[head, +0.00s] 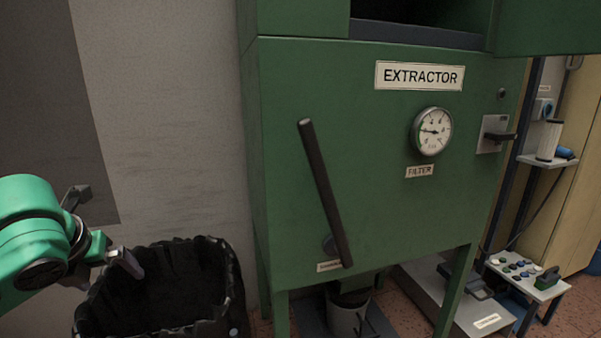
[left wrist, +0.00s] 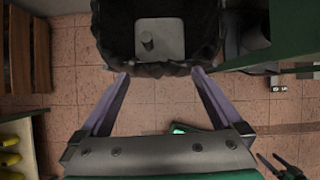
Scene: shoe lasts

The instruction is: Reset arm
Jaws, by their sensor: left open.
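My left gripper (head: 125,262) is at the lower left of the head view, at the end of the green arm, over the near left side of a black-lined bin (head: 232,290). In the left wrist view its two purple-grey fingers (left wrist: 161,73) are spread apart with nothing between them. Their tips lie just short of the bin rim (left wrist: 160,68) in that view. Inside the bin there is a pale square patch (left wrist: 172,42) with a small dark cylinder (left wrist: 147,40). My right gripper is not clearly seen in either view.
A green extractor cabinet (head: 380,160) with a black lever (head: 325,190) and a gauge (head: 432,131) stands right of the bin. A bucket (head: 347,318) is beneath it. A small button table (head: 525,273) stands at right. Tiled floor (left wrist: 65,70) shows left of the bin.

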